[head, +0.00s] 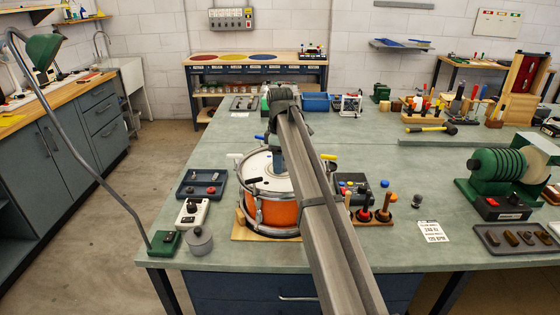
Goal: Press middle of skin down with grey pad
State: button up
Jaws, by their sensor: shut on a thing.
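The drum (270,213) has an orange shell and metal rims and stands on a wooden base on the green bench. Its white skin (257,168) faces up, and my arm covers part of its right side. My gripper (275,150) points down over the far middle part of the skin. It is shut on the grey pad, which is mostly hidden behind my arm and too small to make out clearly. I cannot tell whether the pad touches the skin.
Left of the drum are a blue tray (202,184), a white switch box (192,214) and a grey knob-topped weight (199,241). To its right stand a wooden rack of handled tools (375,214) and a dark box (352,184).

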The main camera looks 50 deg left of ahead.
dwell(0.5)
jog(key=shift+r, duration=2.95)
